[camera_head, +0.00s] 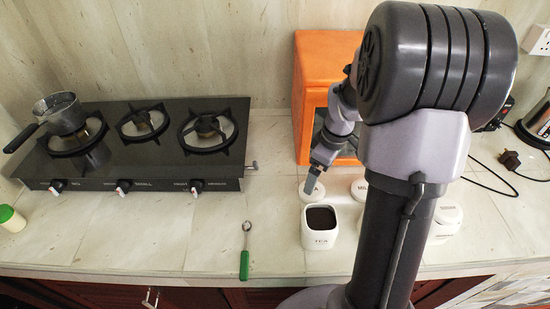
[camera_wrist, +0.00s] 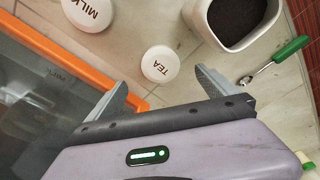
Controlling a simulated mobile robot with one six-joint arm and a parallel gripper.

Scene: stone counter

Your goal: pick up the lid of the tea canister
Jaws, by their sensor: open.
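The tea canister (camera_head: 319,240) is a white square canister marked TEA, standing open with dark contents on the counter; part of it shows at the top of the wrist view (camera_wrist: 205,28). Its lid (camera_wrist: 160,64) is round, white and marked TEA, lying flat on the counter apart from the canister; in the head view it lies behind the canister (camera_head: 309,197), partly hidden by my gripper. My gripper (camera_head: 311,183) is open and empty above the lid. In the wrist view the lid appears between and just beyond the two fingertips (camera_wrist: 160,77).
The MILK lid (camera_wrist: 87,12) lies near the tea lid. An orange cabinet (camera_head: 320,60) stands close behind. A green-handled spoon (camera_head: 245,262) lies left of the canister. A gas stove (camera_head: 130,173) with a pan (camera_head: 62,114) is at left. My arm hides some canisters at right.

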